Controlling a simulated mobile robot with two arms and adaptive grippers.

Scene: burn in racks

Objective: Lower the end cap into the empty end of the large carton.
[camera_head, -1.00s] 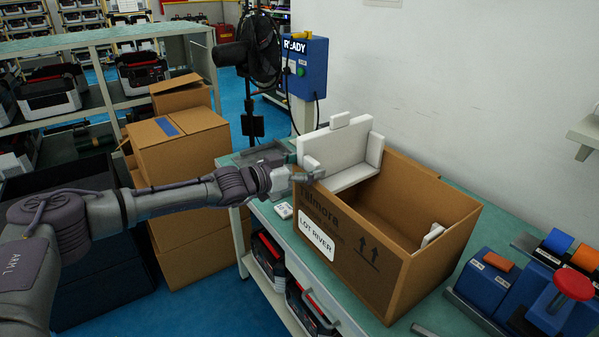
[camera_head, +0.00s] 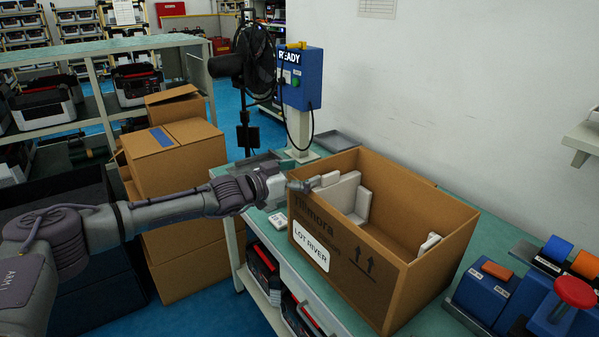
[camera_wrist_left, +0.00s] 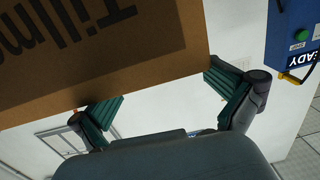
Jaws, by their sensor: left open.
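The large carton (camera_head: 385,285) stands open on the green bench, with "LOT RIVER" on its label. The white end cap (camera_head: 344,193) sits inside its left end, below the rim, roughly upright; its lower part is hidden by the carton wall. A second white piece (camera_head: 430,243) shows at the right end. My left gripper (camera_head: 304,185) is at the carton's left rim, close to the end cap, with its jaws apart. In the left wrist view the carton wall (camera_wrist_left: 110,45) lies in front of the open fingers (camera_wrist_left: 163,98). My right gripper is out of view.
A blue READY box (camera_head: 300,78) on a post and a black fan (camera_head: 255,65) stand behind the carton. Stacked brown cartons (camera_head: 180,155) are at the left. A blue fixture with a red knob (camera_head: 574,291) is on the bench at right.

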